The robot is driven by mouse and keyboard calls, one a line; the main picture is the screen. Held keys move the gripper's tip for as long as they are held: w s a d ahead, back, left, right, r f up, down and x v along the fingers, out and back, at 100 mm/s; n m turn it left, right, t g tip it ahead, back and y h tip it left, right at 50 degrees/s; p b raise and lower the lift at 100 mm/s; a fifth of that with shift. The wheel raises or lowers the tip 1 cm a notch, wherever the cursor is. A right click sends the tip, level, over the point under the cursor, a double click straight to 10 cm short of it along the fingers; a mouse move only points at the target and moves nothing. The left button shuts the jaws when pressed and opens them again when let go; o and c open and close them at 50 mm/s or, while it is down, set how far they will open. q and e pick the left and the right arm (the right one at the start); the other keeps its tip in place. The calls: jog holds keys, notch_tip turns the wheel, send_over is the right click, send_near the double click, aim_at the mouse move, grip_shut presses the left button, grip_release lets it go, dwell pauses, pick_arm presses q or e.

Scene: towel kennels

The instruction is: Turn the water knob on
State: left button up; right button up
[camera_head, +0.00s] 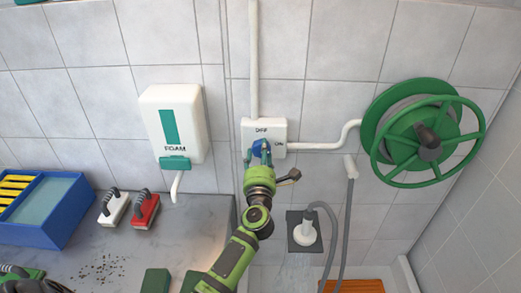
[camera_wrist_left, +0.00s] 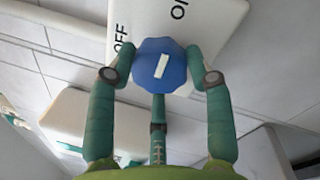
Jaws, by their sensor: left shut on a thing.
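The blue water knob (camera_wrist_left: 178,78) sits on a white wall box (camera_head: 280,128) marked OFF above and ON at the right. My left gripper (camera_head: 261,160) is shut on the knob, with its green fingers around the knob's sides. The knob also shows in the head view (camera_head: 256,153), partly hidden by the fingers. In the left wrist view, the white mark on the knob's face slants toward the ON lettering, not toward OFF. The right gripper is not in view.
A foam dispenser (camera_head: 190,130) hangs left of the box, and a green hose reel (camera_head: 428,135) hangs at the right. Brushes (camera_head: 145,210) and a blue crate (camera_head: 45,230) stand on the grey counter (camera_head: 200,215). A spray head (camera_head: 305,232) hangs below the box.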

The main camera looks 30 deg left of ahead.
pick_arm(q)
jog(key=shift+w+d+r, duration=0.1)
jog(key=shift+r, duration=0.4)
jog(key=o, duration=1)
jog(key=shift+o, duration=0.9)
jog(key=shift+f, duration=0.1)
jog(key=shift+d+f, duration=0.1)
jog(key=shift+f, duration=0.05)
jog(key=v, duration=1.2)
